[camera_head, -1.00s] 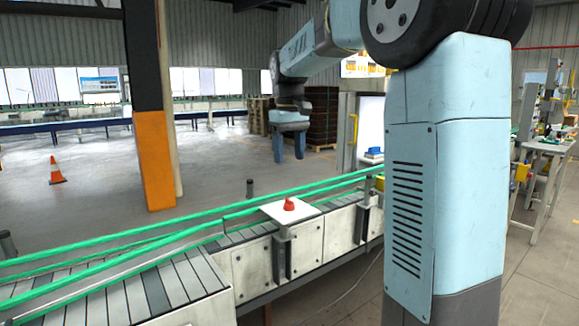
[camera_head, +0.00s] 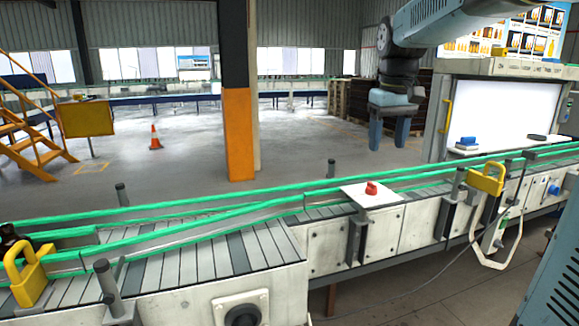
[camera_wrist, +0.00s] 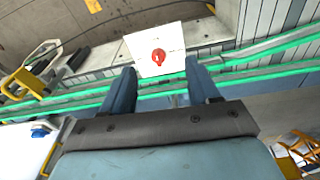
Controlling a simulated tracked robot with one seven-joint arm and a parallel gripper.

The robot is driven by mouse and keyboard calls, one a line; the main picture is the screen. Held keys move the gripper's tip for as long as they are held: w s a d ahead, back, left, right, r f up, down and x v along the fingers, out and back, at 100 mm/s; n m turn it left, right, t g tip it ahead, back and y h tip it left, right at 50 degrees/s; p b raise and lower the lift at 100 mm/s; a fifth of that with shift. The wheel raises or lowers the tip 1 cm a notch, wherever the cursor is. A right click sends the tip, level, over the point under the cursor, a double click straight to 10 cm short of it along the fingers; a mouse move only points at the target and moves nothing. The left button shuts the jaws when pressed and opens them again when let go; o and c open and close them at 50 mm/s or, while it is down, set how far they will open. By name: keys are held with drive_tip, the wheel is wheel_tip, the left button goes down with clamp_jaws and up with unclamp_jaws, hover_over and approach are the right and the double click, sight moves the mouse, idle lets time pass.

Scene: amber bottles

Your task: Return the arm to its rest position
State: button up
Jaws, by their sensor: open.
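My gripper (camera_head: 388,134) hangs from my blue arm at the upper right of the head view, above and behind the conveyor. Its two blue fingers point down, apart, with nothing between them. In the wrist view my gripper (camera_wrist: 163,88) also shows open and empty. Beyond the fingertips there is a white plate with a red button (camera_wrist: 158,56). In the head view the red button (camera_head: 371,188) sits on the white plate (camera_head: 390,197) at the conveyor's edge, clear of the gripper. No amber bottle is held.
The conveyor (camera_head: 190,277) with green rails crosses the front. An orange and black pillar (camera_head: 238,135) stands behind it. A lit white cabinet (camera_head: 500,112) is at the right, with a yellow bracket (camera_head: 486,179) nearby. An orange cone (camera_head: 155,138) stands on open floor.

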drive_tip(key=s+f+m+t, duration=0.1)
drive_tip(key=s+f, duration=0.3)
drive_tip(key=s, duration=0.6)
drive_tip(key=s+f+m+t, duration=0.1)
drive_tip(key=s+f+t, duration=0.2)
drive_tip(key=s, duration=0.7)
wheel_tip(320, 180, down, 3)
drive_tip(key=shift+s+d+r+m, duration=0.2)
drive_tip(key=shift+s+d+m, duration=0.15)
drive_tip(key=shift+s+m, duration=0.05)
